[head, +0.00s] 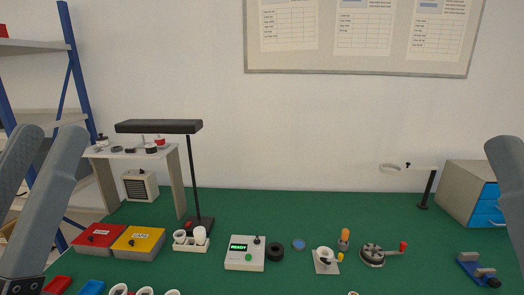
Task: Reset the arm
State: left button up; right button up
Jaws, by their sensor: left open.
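Neither gripper appears to touch anything on the bench.
The green bench (330,215) holds a tester reading READY (245,262), red bin (98,238), yellow bin (138,243), white cup holder (190,245), black lamp (160,127), crank device (372,255) and blue-drawer cabinet (465,185). The back middle is clear.

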notch_tip(320, 180, up, 38)
jog(key=p, duration=3.4)
jog(key=shift+f, duration=0.2)
